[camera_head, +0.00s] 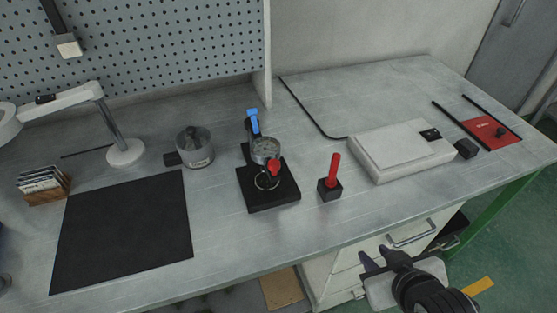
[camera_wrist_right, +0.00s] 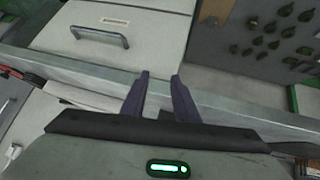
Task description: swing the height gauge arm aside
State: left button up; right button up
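The height gauge has a black base (camera_head: 268,190) on the workbench, a round dial (camera_head: 265,149), a blue-topped part (camera_head: 253,122) behind the dial and a red knob (camera_head: 274,167) below it. A ring lies under the dial on the base. The gauge's arm is too small to make out clearly. My right gripper (camera_head: 383,257) is in front of the bench's front edge, to the right of the gauge and well apart from it. In the right wrist view its two fingers (camera_wrist_right: 159,76) are apart with nothing between them. My left gripper is not in view.
A red-handled tool in a black block (camera_head: 329,190) stands right of the gauge. A white box (camera_head: 402,151) is farther right. A metal pot (camera_head: 195,147), a lamp (camera_head: 125,152) and a black mat (camera_head: 122,230) are left. A drawer handle (camera_wrist_right: 100,35) shows in the wrist view.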

jog(key=w+a+r+n+t, duration=0.2)
jog(key=w+r+t, duration=0.5)
jog(key=w+r, duration=0.65)
jog(key=w+a+r+n+t+y, duration=0.1)
jog(key=a+r+n+t+y, duration=0.15)
jog(key=r, duration=0.55)
jog(key=w+a+r+n+t+y, duration=0.1)
jog(key=a+r+n+t, duration=0.25)
jog(key=r, duration=0.45)
jog(key=s+a+r+n+y, duration=0.1)
jog(key=a+r+n+y, duration=0.3)
jog(key=a+r+y, duration=0.25)
jog(key=s+a+r+n+g+y, duration=0.3)
jog(key=s+a+n+g+y, duration=0.3)
jog(key=n+g, duration=0.5)
jog(key=s+a+r+n+g+y, duration=0.3)
jog(key=s+a+n+g+y, duration=0.35)
jog(key=n, duration=0.75)
jog(key=n+g+h, duration=0.2)
jog(key=n+h, duration=0.7)
jog(key=h, duration=1)
send_near(275, 163)
jog(key=p+x, duration=0.1)
jog(key=x, duration=0.7)
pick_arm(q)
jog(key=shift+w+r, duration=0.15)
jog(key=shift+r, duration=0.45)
